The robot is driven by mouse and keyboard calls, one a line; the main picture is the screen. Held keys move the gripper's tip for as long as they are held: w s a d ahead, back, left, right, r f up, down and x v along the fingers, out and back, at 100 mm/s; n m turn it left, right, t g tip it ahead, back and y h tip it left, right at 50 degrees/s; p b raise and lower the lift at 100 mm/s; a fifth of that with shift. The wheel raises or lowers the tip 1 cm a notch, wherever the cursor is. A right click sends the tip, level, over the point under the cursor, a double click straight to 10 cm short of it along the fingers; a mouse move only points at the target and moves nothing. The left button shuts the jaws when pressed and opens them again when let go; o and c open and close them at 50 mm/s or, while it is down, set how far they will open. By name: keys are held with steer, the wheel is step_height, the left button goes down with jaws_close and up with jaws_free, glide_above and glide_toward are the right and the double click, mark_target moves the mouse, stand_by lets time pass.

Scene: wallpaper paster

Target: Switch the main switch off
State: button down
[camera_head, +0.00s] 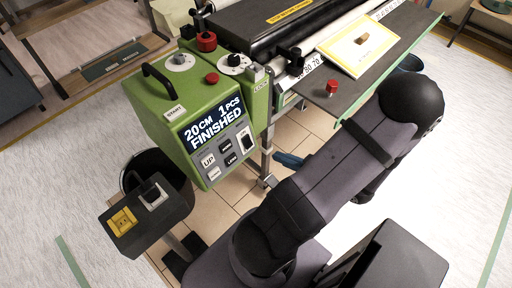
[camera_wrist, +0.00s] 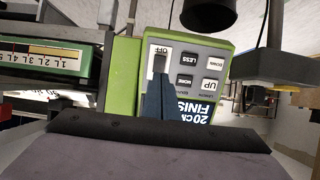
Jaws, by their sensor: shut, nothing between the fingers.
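The display above the panel buttons reads "20 CM 1 PCS FINISHED".
A dark table leaf (camera_head: 330,98) with a red knob is at the right. A stand with a yellow plate (camera_head: 122,220) and a black bin (camera_head: 150,165) are at the lower left.

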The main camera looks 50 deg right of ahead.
mark_target(249, 145)
steer(key=x, duration=1.2)
steer(key=f+t+b, duration=0.1)
steer(key=b, duration=0.2)
steer(key=shift+w+f, duration=0.15)
steer(key=shift+w, duration=0.05)
steer(key=shift+t+b, duration=0.8)
steer(key=shift+b, duration=0.1)
steer(key=shift+w, duration=0.1)
steer(key=shift+s+r+p, duration=0.25)
steer(key=shift+s+p, duration=0.15)
steer(key=shift+p, duration=0.1)
steer(key=v, duration=1.3)
steer(key=shift+s+p, duration=0.25)
steer(key=shift+p, duration=0.1)
